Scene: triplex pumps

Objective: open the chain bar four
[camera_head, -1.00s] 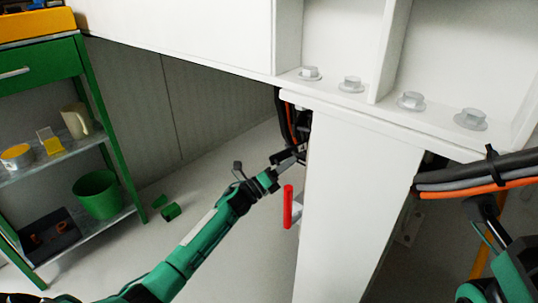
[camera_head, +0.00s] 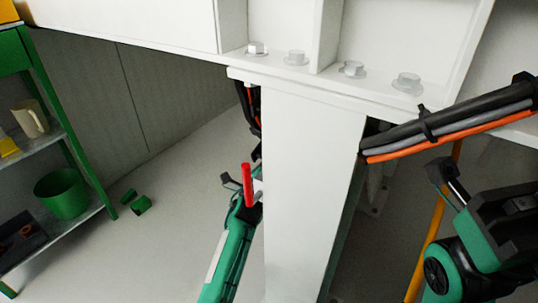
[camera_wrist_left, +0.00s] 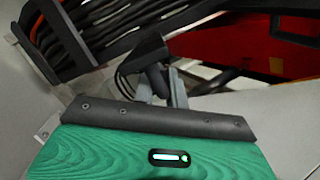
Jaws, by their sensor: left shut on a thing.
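The black cable chain (camera_head: 250,108) hangs at the left edge of the white column. In the left wrist view the chain (camera_wrist_left: 93,30) is large at upper left, with dark crossbars over black and orange cables. My left gripper (camera_wrist_left: 165,88) is shut on a dark bar-like part (camera_wrist_left: 141,56) beside the chain. I cannot tell which bar of the chain it is. In the head view the tip of my left gripper is mostly hidden near the column edge, below the chain.
The white column (camera_head: 312,190) stands right beside my left arm. A red handle (camera_head: 248,186) sticks out in front of that arm. Black, grey and orange cables (camera_head: 450,122) run near my right arm. A green shelf (camera_head: 62,130) with a bucket stands at the left.

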